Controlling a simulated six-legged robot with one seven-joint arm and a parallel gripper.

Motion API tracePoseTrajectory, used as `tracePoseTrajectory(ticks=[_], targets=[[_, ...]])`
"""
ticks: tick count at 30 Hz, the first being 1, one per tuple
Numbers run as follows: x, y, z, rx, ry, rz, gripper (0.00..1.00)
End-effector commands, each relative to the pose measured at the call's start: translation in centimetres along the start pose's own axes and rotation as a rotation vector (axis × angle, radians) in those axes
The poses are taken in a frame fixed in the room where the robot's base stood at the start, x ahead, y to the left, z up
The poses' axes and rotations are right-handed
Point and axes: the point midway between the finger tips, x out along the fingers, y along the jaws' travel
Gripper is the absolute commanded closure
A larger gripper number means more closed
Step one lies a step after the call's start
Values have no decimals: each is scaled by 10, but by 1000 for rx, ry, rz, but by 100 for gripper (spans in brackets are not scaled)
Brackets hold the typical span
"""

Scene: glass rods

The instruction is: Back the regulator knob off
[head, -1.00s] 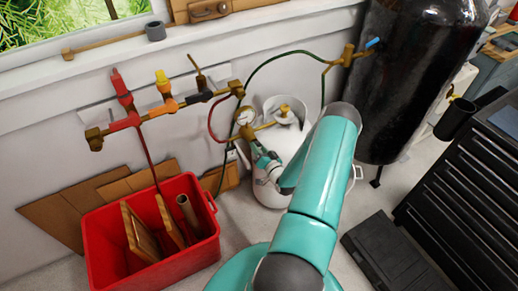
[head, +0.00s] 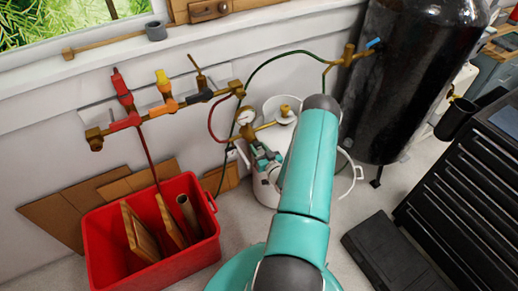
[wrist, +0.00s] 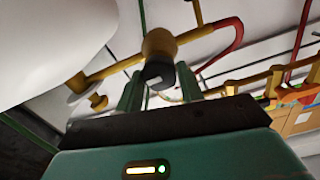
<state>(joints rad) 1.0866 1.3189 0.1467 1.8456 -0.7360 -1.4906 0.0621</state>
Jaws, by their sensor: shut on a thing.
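The brass regulator (head: 248,132) with its round gauge (head: 245,116) sits by the white cylinder (head: 266,190) in the head view. My gripper (head: 262,155) is just below the regulator there, and the knob is hidden behind it. In the wrist view the dark knob (wrist: 156,72) sits under the brass regulator body (wrist: 158,44). My gripper's two teal fingers (wrist: 159,82) stand on either side of the knob, shut on it. How far the knob is turned cannot be told.
A red hose and a green hose (head: 283,57) run close to the regulator. A brass manifold with valves (head: 167,105) is on the wall at left. A red crate (head: 205,245) stands below it. A large black tank (head: 405,85) stands at right.

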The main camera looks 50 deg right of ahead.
Motion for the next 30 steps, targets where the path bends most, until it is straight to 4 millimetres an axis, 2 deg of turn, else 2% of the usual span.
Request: tracePoseTrajectory(ticks=[6,7,10,18,22,26,30], targets=[[-1,0,1,-1,-2,0,85],[-1,0,1,0,-2,0,59],[-1,0,1,0,-2,0,41],[-1,0,0,0,-1,0,41],[-8,1,0,0,-2,0,41],[-27,1,0,1,-3,1,41],[-58,0,0,2,-4,1,41]])
